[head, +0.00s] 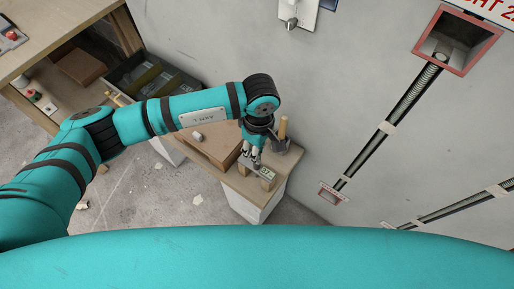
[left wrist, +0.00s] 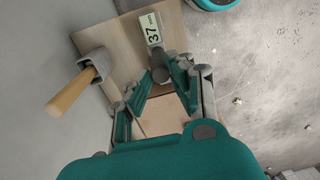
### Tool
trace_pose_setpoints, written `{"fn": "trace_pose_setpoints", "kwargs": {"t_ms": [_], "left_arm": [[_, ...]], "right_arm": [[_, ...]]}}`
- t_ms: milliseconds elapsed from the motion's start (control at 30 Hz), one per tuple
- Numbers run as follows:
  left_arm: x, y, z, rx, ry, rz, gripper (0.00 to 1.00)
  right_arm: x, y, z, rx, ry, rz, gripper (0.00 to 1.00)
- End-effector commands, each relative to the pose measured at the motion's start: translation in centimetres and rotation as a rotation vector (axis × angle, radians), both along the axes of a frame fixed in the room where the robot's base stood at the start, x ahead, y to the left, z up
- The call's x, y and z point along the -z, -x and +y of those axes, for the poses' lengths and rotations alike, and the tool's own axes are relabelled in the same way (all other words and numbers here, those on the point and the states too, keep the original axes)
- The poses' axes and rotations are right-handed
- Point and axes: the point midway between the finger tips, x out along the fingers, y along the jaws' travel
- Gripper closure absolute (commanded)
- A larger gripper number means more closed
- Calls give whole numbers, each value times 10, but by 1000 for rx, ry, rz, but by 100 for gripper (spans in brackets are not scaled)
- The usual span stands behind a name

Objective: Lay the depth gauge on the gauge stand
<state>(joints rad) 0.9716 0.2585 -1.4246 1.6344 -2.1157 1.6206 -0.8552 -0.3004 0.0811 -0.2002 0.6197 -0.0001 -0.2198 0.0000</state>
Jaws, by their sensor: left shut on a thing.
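The depth gauge (head: 265,172) is a small grey tool with a pale display. It is at the bench's near end in the head view. In the left wrist view its display (left wrist: 151,28) reads 37. My left gripper (head: 256,156) points down and is shut on the gauge, and its fingers (left wrist: 174,66) also show in the wrist view. My right gripper is not in view.
A brown board or box (head: 215,143) lies on the bench. A dark tray (head: 150,78) is farther back.

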Motion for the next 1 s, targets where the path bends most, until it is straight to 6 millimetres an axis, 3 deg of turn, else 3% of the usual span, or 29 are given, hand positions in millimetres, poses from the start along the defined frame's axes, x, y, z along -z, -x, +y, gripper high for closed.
{"fn": "trace_pose_setpoints", "kwargs": {"t_ms": [100, 133, 333, 667, 767, 1000], "left_arm": [[2, 0, 0, 0, 1, -1, 100], [2, 0, 0, 0, 1, -1, 79], [1, 0, 0, 0, 0, 0, 53], [-2, -1, 0, 0, 1, -1, 53], [-14, -2, -1, -1, 2, -3, 53], [-64, -4, -2, 1, 1, -7, 53]], "right_arm": [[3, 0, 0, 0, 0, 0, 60], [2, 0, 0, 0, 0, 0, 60], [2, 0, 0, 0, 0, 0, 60], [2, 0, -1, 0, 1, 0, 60], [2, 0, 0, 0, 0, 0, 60], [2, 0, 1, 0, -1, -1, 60]]}}
